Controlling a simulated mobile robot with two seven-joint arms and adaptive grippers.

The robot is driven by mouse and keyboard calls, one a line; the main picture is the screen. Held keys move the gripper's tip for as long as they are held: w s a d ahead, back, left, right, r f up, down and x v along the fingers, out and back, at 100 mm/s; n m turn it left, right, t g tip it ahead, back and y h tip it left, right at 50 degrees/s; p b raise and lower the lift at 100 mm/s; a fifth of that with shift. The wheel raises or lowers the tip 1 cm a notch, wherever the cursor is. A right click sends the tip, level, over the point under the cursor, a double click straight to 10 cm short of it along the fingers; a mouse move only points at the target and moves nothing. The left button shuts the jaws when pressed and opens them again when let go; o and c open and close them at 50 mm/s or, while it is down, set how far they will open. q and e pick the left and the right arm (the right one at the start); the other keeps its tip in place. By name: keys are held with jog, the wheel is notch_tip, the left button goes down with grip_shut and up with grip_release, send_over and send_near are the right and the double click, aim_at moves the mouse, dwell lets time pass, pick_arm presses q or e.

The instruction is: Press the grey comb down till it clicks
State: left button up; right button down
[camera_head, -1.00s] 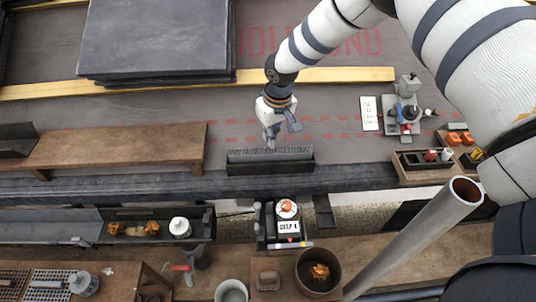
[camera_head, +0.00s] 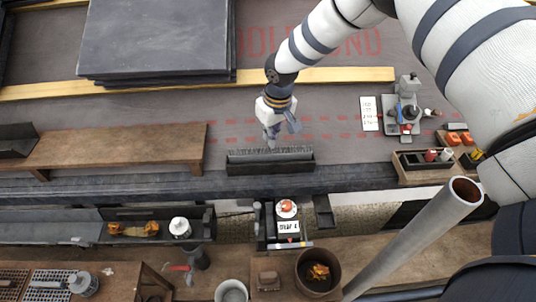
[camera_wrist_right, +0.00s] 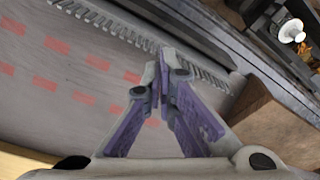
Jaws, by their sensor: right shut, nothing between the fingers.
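The grey comb (camera_head: 270,153) runs along the top of a dark strip near the roof's lower edge, its row of teeth showing in the head view. The comb's teeth also show in the right wrist view (camera_wrist_right: 135,40). My right gripper (camera_head: 271,142) is at the comb's upper side, about midway along it. In the right wrist view its purple-grey fingers (camera_wrist_right: 163,95) are closed together with nothing between them, their tips close to the teeth. I cannot tell if they touch the comb. My left gripper is not in view.
A wooden bench (camera_head: 120,147) stands left of the comb and a wooden tray (camera_head: 435,165) of small parts right of it. A slate stack (camera_head: 155,40) lies up the roof. The gutter (camera_head: 60,232) and a brown pot (camera_head: 318,272) are below.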

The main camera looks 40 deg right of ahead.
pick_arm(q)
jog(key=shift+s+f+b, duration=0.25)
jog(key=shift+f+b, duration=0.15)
pick_arm(e)
jog(key=shift+f, duration=1.05)
dwell(0.4)
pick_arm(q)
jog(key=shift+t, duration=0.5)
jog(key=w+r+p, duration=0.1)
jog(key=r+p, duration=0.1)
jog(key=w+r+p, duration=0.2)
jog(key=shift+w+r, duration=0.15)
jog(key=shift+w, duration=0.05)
pick_arm(e)
notch_tip(320, 180, up, 9)
